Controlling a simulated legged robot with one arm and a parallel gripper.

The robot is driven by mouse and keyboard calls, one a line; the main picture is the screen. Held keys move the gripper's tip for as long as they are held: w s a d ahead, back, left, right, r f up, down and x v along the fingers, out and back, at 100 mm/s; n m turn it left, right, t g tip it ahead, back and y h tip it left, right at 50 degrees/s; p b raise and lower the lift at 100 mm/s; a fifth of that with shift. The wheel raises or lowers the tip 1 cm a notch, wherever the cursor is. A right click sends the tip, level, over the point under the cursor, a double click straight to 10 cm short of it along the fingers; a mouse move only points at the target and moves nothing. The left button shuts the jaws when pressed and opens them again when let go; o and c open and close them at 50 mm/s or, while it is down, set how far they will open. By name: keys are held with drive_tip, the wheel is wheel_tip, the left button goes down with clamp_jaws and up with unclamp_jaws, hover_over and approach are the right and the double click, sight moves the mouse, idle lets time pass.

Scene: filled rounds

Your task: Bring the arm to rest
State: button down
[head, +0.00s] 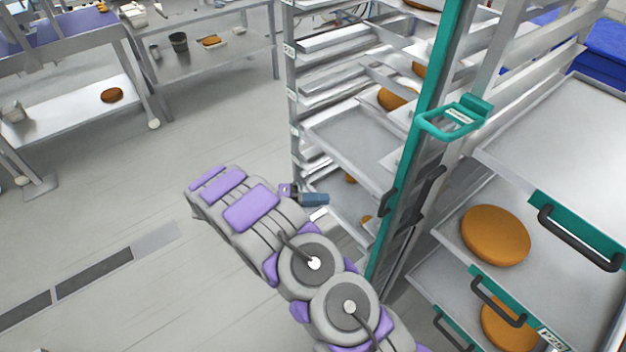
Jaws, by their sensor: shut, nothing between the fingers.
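My arm, grey with purple panels, rises from the bottom edge in the head view and bends up and left over the floor. My gripper (320,200) is the small blue-grey end to the right of the folded links, partly hidden behind them. It points right, towards the tray rack (295,125), and looks shut and empty. I cannot tell how much room lies between its tip and the rack.
Teal-fronted trays with black handles stand close on the right; one bears an orange-brown round (495,235). A teal post (405,170) stands between rack and trays. Steel tables (225,55) stand at the back left. The floor (130,190) on the left is clear.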

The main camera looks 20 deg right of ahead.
drive_tip(key=shift+a, duration=0.1)
drive_tip(key=s+d+r+g+y, duration=0.1)
drive_tip(key=s+d+r+y, duration=0.1)
drive_tip(key=s+r+y, duration=0.35)
drive_tip(key=s+d+r+g+y, duration=0.1)
drive_tip(key=s+d+r+y, duration=0.2)
drive_tip(key=s+r, duration=0.55)
drive_tip(key=s+a+r+n+t+y, duration=0.1)
drive_tip(key=s+a+y, duration=0.3)
drive_tip(key=s, duration=0.6)
drive_tip(key=s+a+r+n+t+y, duration=0.1)
drive_tip(key=s+a+t+y, duration=0.2)
drive_tip(key=s, duration=0.7)
drive_tip(key=a+y, duration=0.2)
drive_tip(key=shift+s+a+n+t, duration=0.3)
drive_tip(key=shift+s+a+n, duration=0.05)
drive_tip(key=shift+s+n, duration=0.05)
drive_tip(key=shift+d+f, duration=0.1)
